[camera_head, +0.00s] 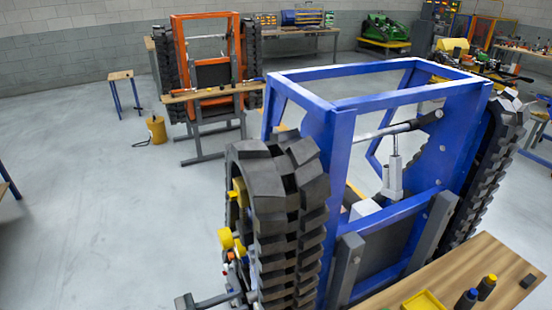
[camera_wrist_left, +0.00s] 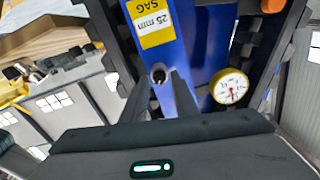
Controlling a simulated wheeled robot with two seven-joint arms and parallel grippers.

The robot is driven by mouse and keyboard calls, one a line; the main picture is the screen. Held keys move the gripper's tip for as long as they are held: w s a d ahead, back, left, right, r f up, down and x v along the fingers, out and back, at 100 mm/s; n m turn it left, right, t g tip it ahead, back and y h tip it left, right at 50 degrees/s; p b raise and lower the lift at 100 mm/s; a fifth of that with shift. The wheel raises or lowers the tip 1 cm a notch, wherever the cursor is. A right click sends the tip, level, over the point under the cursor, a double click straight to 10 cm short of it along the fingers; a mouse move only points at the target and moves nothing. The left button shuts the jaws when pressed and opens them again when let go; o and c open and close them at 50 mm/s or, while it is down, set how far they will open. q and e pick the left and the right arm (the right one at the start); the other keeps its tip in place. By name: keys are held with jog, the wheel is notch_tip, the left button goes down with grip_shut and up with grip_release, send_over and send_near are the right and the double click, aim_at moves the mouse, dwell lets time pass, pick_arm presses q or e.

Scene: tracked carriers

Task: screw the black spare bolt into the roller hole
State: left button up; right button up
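The blue carrier frame (camera_head: 330,150) stands in front of me, with a black track (camera_head: 290,220) on its left side and yellow rollers (camera_head: 228,240) beside that track. My left gripper (camera_head: 242,295) reaches in from the lower left, low beside the track. In the left wrist view its two dark fingers (camera_wrist_left: 163,80) are apart. A metal ring with a dark centre (camera_wrist_left: 158,75) shows between or just beyond the fingertips, on the blue part. I cannot tell whether it is the roller hole. I cannot make out the black spare bolt. My right gripper is not in view.
A wooden bench (camera_head: 455,275) at the lower right holds a yellow tray (camera_head: 425,301), two bottles and a dark block (camera_head: 528,281). The floor at left is open.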

pick_arm(q)
jog(key=shift+n, duration=1)
jog(key=shift+d, duration=0.15)
grip_shut()
jog(key=m+b, duration=0.4)
jog(key=m, duration=0.6)
jog(key=shift+f+b, duration=0.1)
jog(key=shift+b, duration=0.2)
